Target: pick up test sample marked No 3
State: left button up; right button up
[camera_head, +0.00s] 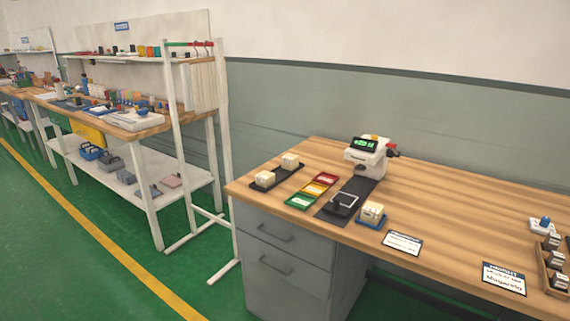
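One block (265,179) and a second block (290,160) sit on a black tray (278,175) at the table's left end. The third block (372,211) sits on a small blue tray (370,225) near the front edge. Their markings are too small to read, so I cannot tell which is No 3. Neither of my grippers is in view.
A white device with a green display (364,145) stands behind a black mat. Red, yellow and green trays (312,191) lie left of it. Label cards (402,243) lie along the front. A wooden rack (552,270) is at right. Green floor (60,270) is clear in front.

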aim_at(290, 162)
jog(key=z, duration=0.35)
jog(key=i+j+z, duration=0.15)
jog(key=z, duration=0.3)
jog(key=i+j+z, duration=0.15)
jog(key=z, duration=0.3)
jog(key=i+j+z, duration=0.2)
jog(key=j, duration=0.2)
jog(key=j+z, duration=0.2)
jog(key=j, duration=0.2)
jog(key=i+j, duration=0.1)
jog(key=j, duration=0.3)
jog(key=i+j+z, duration=0.15)
jog(key=j, duration=0.2)
